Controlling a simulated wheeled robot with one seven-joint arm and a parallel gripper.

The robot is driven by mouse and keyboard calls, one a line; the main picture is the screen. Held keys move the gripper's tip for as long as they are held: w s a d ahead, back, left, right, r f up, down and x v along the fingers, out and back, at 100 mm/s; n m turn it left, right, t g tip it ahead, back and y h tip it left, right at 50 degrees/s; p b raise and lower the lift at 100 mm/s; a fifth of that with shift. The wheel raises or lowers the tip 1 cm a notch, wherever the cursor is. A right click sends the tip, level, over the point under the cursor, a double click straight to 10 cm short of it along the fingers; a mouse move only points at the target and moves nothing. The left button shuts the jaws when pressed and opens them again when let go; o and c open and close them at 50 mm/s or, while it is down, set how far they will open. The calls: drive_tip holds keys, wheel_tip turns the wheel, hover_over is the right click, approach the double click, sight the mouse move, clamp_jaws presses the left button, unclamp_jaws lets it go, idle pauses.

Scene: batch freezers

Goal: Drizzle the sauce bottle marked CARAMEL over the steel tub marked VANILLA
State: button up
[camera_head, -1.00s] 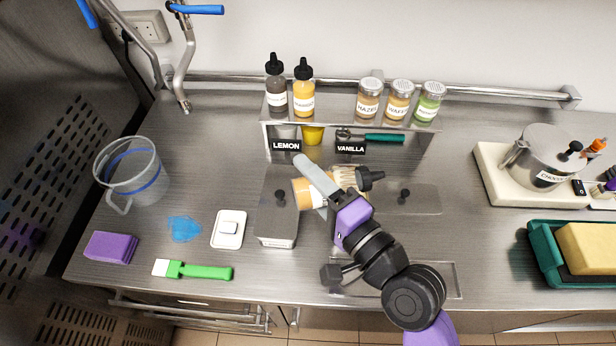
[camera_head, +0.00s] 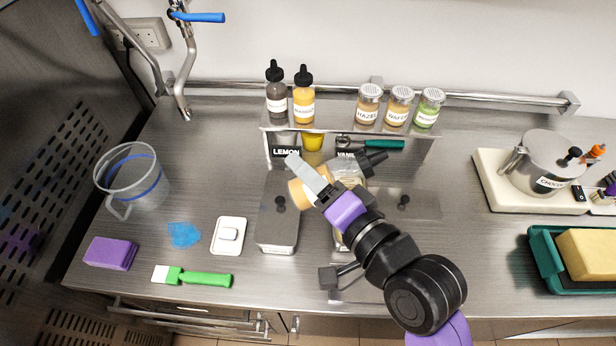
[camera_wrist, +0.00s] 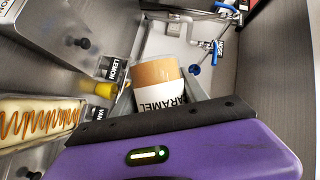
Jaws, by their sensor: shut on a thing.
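My gripper (camera_head: 312,183) is shut on the caramel bottle (camera_head: 304,191), and its label reads CARAMEL in the wrist view (camera_wrist: 158,80). The bottle lies tilted, its pale orange base to the left and its dark nozzle (camera_head: 374,161) up and to the right, behind the tubs' area. The VANILLA name tag (camera_head: 347,154) is partly covered by the bottle. The open vanilla tub (camera_wrist: 60,97) shows at the left of the wrist view, with pale contents and orange-brown zigzag lines of sauce (camera_wrist: 35,122) on top. In the head view, my gripper and bottle mostly hide this tub.
A lidded tub (camera_head: 279,220) stands left under the LEMON tag (camera_head: 286,152). A knobbed lid (camera_head: 404,203) is to the right. A shelf (camera_head: 340,129) behind holds two sauce bottles (camera_head: 290,98) and several jars. A pitcher, brush and sponge are at left.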

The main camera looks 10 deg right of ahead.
drive_tip(key=shift+r, duration=0.2)
drive_tip(key=shift+r+n+g+h, duration=0.5)
drive_tip(key=shift+r+n+h, duration=0.6)
drive_tip(key=shift+n, duration=0.7)
drive_tip(key=shift+r, duration=0.1)
